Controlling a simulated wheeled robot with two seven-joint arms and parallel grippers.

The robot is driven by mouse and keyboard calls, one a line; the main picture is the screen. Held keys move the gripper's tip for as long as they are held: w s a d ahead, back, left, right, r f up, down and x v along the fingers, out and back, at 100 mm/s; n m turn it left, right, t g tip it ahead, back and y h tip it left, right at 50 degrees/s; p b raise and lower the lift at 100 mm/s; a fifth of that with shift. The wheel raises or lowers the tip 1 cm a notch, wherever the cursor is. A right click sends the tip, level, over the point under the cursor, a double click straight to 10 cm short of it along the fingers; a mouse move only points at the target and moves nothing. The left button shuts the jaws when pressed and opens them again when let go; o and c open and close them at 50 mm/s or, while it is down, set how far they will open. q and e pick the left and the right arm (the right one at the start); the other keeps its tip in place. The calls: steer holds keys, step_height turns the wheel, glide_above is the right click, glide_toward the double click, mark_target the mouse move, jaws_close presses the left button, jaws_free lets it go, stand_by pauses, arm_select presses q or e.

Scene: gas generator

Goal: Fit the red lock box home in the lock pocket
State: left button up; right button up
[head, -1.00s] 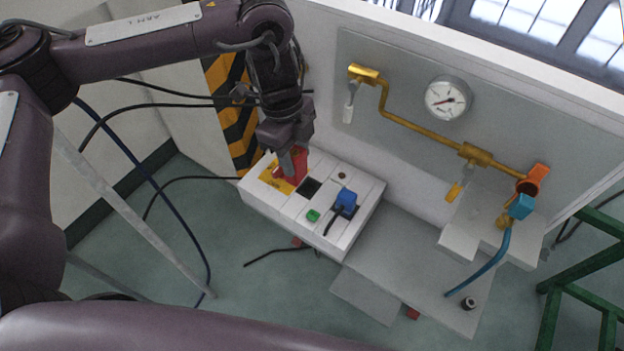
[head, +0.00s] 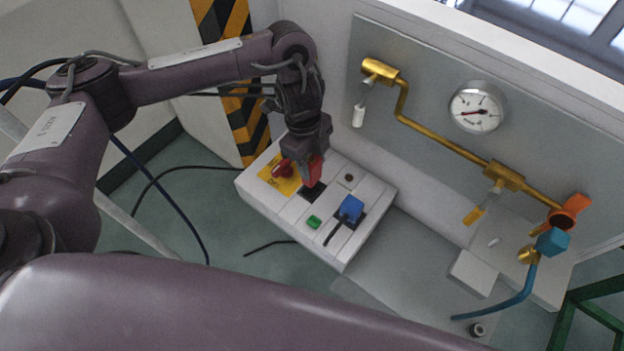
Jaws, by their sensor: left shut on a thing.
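The red lock box (head: 314,170) is in my left gripper (head: 306,158), which points down over the white control box. The lock box is at the back edge of the dark square lock pocket (head: 313,192) and partly covers it. I cannot tell whether it touches the pocket or hangs just above it. The gripper's fingers are mostly hidden behind its own body and the lock box. My right gripper is not in view.
The white control box (head: 290,213) carries a red knob on a yellow plate (head: 282,178), a green button (head: 314,222) and a blue plug (head: 351,208). Behind stands a panel with yellow pipe (head: 440,142) and a gauge (head: 476,108). A blue hose (head: 510,305) is at right.

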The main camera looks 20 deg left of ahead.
mark_target(312, 179)
arm_select(q)
step_height(312, 179, down, 3)
steer(key=shift+b, duration=0.3)
steer(key=shift+f, duration=0.2)
step_height(312, 179, down, 3)
steer(key=shift+f+b, duration=0.2)
steer(key=shift+b, duration=0.5)
steer(key=shift+f, duration=0.15)
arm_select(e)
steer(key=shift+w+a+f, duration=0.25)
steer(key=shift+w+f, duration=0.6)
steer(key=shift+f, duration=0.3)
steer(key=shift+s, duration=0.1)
arm_select(q)
steer(key=o, duration=1.1)
steer(key=shift+f, duration=0.15)
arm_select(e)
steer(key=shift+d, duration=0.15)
